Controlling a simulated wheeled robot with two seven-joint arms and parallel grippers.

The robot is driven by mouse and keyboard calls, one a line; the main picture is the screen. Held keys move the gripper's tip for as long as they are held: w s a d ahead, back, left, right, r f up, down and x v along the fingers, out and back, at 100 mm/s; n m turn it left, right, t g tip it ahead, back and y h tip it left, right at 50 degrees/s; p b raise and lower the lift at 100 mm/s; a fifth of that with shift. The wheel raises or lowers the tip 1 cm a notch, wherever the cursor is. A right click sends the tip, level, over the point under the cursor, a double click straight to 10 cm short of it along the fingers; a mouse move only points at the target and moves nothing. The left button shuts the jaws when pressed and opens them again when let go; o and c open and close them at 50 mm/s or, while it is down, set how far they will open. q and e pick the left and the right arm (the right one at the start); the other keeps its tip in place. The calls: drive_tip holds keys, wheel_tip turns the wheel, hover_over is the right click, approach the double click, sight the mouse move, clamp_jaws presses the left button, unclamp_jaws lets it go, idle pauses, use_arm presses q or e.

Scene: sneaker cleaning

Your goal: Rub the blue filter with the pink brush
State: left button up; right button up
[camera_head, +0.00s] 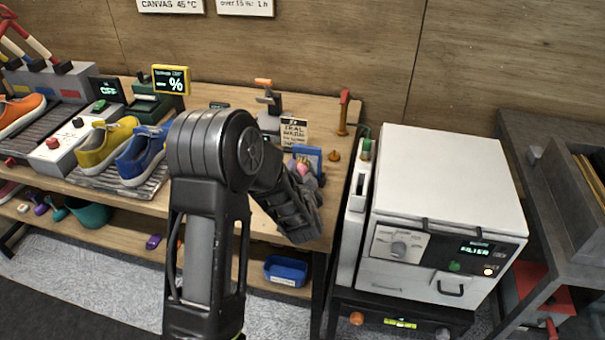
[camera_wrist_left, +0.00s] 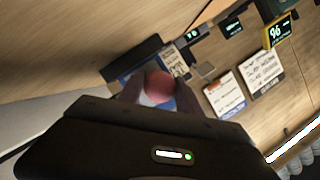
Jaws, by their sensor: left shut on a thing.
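My left gripper (camera_head: 306,172) is shut on the pink brush (camera_head: 301,168) at the right end of the wooden bench. In the left wrist view the brush's round pink end (camera_wrist_left: 160,87) shows between the fingers; the rest of it is hidden. The blue filter (camera_head: 309,152) stands upright just behind the gripper in the head view, partly covered by it. I cannot tell whether the brush touches the filter. My right gripper is not in view.
A white machine (camera_head: 447,175) with a "FILTER" display stands right of the bench. Yellow (camera_head: 103,148) and blue (camera_head: 143,155) sneakers sit on a rack to the left. A card sign (camera_head: 294,131) and a red-topped post (camera_head: 343,113) stand close behind the filter.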

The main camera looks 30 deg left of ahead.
use_arm(q)
drive_tip(key=shift+s+a+r, duration=0.1)
drive_tip(key=shift+s+a, duration=0.05)
drive_tip(key=shift+a, duration=0.45)
drive_tip(key=shift+s+a, duration=0.15)
drive_tip(key=shift+a, duration=0.45)
drive_tip(key=shift+s+d, duration=0.35)
drive_tip(key=shift+s, duration=0.6)
drive_tip(key=shift+s+d, duration=0.35)
drive_tip(key=shift+s, duration=0.6)
drive_tip(key=shift+s+d, duration=0.35)
drive_tip(key=shift+s, duration=0.6)
drive_tip(key=shift+s+d, duration=0.25)
drive_tip(key=shift+s, duration=0.45)
drive_tip(key=shift+s+d, duration=0.25)
drive_tip(key=shift+s, duration=0.45)
